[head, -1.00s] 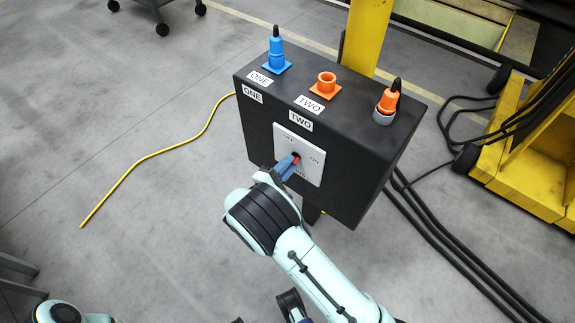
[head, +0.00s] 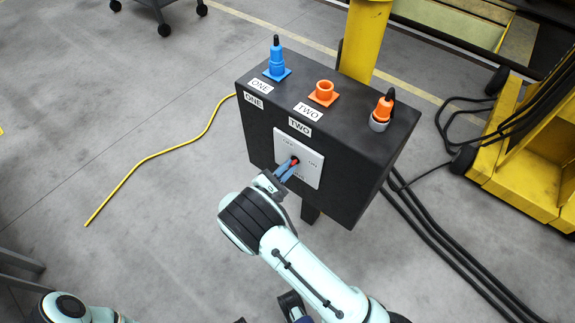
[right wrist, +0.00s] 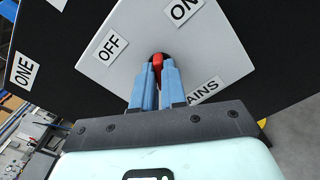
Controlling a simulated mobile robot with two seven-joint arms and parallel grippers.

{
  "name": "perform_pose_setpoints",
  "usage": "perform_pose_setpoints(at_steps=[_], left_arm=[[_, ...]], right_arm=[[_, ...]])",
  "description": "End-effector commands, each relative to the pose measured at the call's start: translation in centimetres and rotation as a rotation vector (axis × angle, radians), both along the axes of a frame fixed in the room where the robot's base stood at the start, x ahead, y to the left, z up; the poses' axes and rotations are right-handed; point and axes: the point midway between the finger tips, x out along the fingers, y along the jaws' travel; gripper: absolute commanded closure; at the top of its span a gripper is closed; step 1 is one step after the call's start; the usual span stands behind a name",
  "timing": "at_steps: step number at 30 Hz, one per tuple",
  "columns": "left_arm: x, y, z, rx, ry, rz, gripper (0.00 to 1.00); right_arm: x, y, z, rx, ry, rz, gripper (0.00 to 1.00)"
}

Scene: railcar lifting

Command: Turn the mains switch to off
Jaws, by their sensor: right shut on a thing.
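The mains switch is a small red handle (head: 294,161) on a light plate (head: 312,167) on the front of a black box (head: 352,112). The plate bears OFF, ON and MAINS labels. My right gripper (head: 284,170) is at the plate, its blue fingers shut on the red handle. In the right wrist view the fingers (right wrist: 157,88) hold the handle (right wrist: 157,66) from both sides, with the OFF label (right wrist: 109,46) to its upper left and the ON label (right wrist: 184,9) to its upper right. Most of the handle is hidden by the fingers.
On the box top are a blue plug (head: 277,62), an empty orange socket (head: 324,93) and an orange plug (head: 383,109). A yellow post (head: 365,40) stands behind. A yellow cable (head: 150,156) lies left; black cables (head: 440,250) and yellow machinery (head: 510,160) are right.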

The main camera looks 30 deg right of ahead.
Motion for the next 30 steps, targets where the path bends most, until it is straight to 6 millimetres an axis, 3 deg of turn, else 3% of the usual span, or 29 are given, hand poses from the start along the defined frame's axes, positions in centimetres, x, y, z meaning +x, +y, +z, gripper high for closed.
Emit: perform_pose_setpoints(at_steps=[15, 30], left_arm=[[-0.3, 0.0, 3.2, -0.004, 0.026, -0.006, 0.57], [0.0, 0.0, 4.3, -0.004, 0.021, -0.007, 0.57]], right_arm=[[0.2, 0.1, 0.2, -0.168, 0.404, 0.001, 1.0], [0.2, 0.1, 0.1, -0.23, 0.557, 0.001, 1.0]])
